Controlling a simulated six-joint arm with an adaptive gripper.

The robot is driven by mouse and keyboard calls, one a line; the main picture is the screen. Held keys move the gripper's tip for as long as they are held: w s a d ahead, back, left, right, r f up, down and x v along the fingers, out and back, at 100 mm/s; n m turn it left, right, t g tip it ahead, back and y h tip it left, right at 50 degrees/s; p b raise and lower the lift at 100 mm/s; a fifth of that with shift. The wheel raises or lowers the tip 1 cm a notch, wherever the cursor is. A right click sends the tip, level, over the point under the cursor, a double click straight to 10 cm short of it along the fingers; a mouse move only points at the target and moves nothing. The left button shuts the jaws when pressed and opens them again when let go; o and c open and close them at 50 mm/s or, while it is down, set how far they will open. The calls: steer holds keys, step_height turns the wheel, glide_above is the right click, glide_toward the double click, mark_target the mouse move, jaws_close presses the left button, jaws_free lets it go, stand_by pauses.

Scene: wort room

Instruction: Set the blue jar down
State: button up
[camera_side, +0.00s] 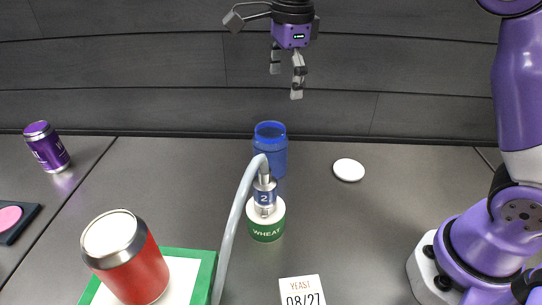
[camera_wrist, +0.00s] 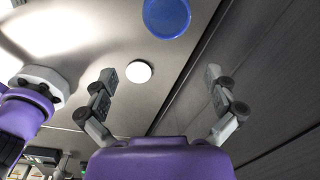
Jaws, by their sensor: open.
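The blue jar (camera_side: 270,148) stands upright on the grey table, behind the hose fitting in the side view. Its lower front is partly hidden by the fitting. In the wrist view the jar (camera_wrist: 167,17) is at the top edge, cut off by the frame. My gripper (camera_side: 287,82) hangs above the jar, well clear of it, with its fingers pointing down. In the wrist view my gripper (camera_wrist: 160,76) has its fingers wide apart with nothing between them.
A white disc (camera_side: 348,170) lies right of the jar. A hose fitting (camera_side: 264,193) on a green-and-white WHEAT container (camera_side: 266,222) stands in front. Table right of the disc is clear.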

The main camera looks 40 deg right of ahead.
steer(key=s+d+f+n+t, duration=0.1)
steer(key=s+n+t, duration=0.1)
steer(key=s+n, duration=0.6)
steer(key=s+d+f+n+t, duration=0.1)
steer(key=s+n+t, duration=0.1)
steer(key=s+n, duration=0.7)
steer(key=n, duration=0.5)
steer(key=shift+d+f+t, duration=0.25)
steer(key=shift+f+t, duration=0.05)
steer(key=shift+f, duration=0.1)
